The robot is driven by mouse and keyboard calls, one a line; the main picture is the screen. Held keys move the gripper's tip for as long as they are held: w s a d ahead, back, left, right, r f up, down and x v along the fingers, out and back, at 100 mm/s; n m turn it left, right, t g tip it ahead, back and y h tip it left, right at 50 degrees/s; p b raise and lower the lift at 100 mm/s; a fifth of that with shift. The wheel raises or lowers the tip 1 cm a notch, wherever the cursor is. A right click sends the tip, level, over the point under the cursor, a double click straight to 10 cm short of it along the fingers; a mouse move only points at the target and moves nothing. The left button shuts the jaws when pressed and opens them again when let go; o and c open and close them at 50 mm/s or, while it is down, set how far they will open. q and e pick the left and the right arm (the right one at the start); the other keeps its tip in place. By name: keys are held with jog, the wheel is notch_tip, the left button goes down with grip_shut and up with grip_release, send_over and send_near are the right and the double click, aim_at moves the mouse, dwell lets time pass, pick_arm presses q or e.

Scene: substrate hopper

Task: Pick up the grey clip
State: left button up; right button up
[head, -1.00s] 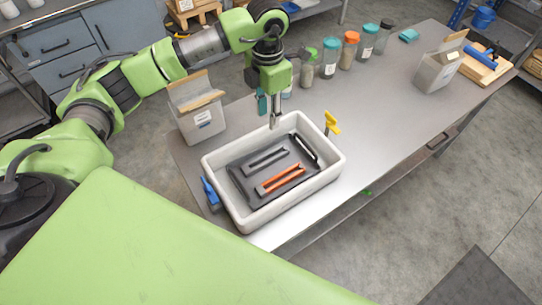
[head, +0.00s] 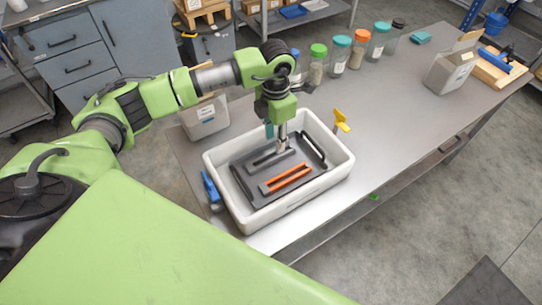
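The grey clip (head: 266,161) is a slim bar lying on a black tray (head: 245,189) inside a white tub (head: 300,201) on the metal table. An orange clip (head: 287,179) lies beside it, nearer the tub's front. My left gripper (head: 282,147) points down into the tub from above, its fingertips at the grey clip's right end in the picture. The fingers look close together and small; I cannot tell whether they are open, or whether they touch the clip. My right gripper is not in view.
A blue clamp (head: 211,188) stands at the tub's left and a yellow clamp (head: 341,121) at its right. A grey box (head: 205,120) stands behind the arm. Several lidded jars (head: 359,52) line the back.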

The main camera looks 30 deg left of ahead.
aim_at(273, 153)
pick_arm(q)
notch_tip(273, 153, down, 2)
jog(key=shift+a+f+p, duration=0.1)
jog(key=shift+f+p, duration=0.4)
jog(key=shift+f, duration=0.05)
jog(key=f, duration=0.2)
jog(key=f+p, duration=0.1)
jog(key=shift+s+a+f, duration=0.1)
jog(key=shift+a+f, duration=0.1)
jog(key=shift+f, duration=0.55)
jog(key=shift+c, duration=0.4)
jog(key=c, duration=0.8)
